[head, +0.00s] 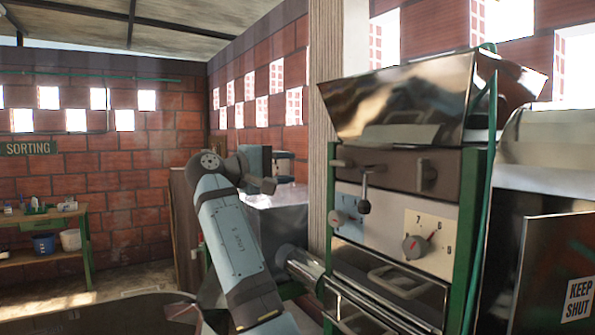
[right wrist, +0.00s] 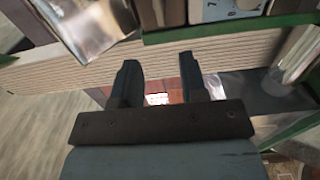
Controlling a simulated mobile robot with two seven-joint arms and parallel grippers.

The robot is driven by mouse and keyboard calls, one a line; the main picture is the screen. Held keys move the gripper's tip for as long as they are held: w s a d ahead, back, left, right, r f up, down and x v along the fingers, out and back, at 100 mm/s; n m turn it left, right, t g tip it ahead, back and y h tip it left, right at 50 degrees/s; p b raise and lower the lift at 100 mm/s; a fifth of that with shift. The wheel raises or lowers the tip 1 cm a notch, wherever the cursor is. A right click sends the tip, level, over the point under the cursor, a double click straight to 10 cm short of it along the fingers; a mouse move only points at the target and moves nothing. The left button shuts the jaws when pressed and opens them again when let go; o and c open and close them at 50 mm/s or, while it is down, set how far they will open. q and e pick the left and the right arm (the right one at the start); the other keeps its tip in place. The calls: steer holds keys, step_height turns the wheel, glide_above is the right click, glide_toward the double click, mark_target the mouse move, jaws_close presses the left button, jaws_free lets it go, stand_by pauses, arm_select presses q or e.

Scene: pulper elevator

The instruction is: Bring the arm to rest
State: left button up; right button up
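My right arm (head: 237,245) is blue-grey and rises from the bottom middle of the head view, bent at its top joint. My right gripper (head: 276,170) is at the upper end, left of the machine and apart from it in the picture. In the right wrist view the two dark fingers of my right gripper (right wrist: 159,63) stand apart with nothing between them, so it is open and empty. My left gripper is not in view.
A pulper machine (head: 395,215) with a metal hopper (head: 400,95), lever and dials stands right of my arm. A ribbed pale post (head: 322,120) is beside it. A metal cabinet (head: 545,180) is far right. A workbench (head: 60,215) stands far left, with open floor before it.

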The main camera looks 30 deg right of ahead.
stand_by(0.5)
steer(key=w+d+f+n+t+y+p, duration=0.1)
steer(key=w+f+n+t+y, duration=0.2)
steer(key=f, duration=1.4)
steer(key=w+f+n+t+y, duration=0.1)
steer(key=f+n+t+y, duration=0.4)
steer(key=f, duration=1.2)
steer(key=s+a+f+t+y, duration=0.1)
steer(key=s+f+y, duration=0.1)
steer(key=s+f, duration=0.35)
steer(key=s+a+f+t+y+p, duration=0.1)
steer(key=s+f, duration=0.1)
steer(key=f, duration=0.6)
steer(key=s+a+f+y, duration=0.2)
steer(key=s+f, duration=0.1)
steer(key=f, duration=0.3)
steer(key=s+a+f+m+y, duration=0.2)
steer(key=s+f, duration=0.2)
steer(key=s, duration=0.6)
steer(key=s+a+f+m+y, duration=0.2)
steer(key=s+f+y, duration=0.1)
steer(key=s, duration=0.8)
steer(key=s+a+f+m+y+p, duration=0.1)
steer(key=s+a+f+y, duration=0.2)
steer(key=s, duration=0.7)
step_height(320, 180, down, 3)
steer(key=shift+s+r+m, duration=0.15)
steer(key=shift+m, duration=0.25)
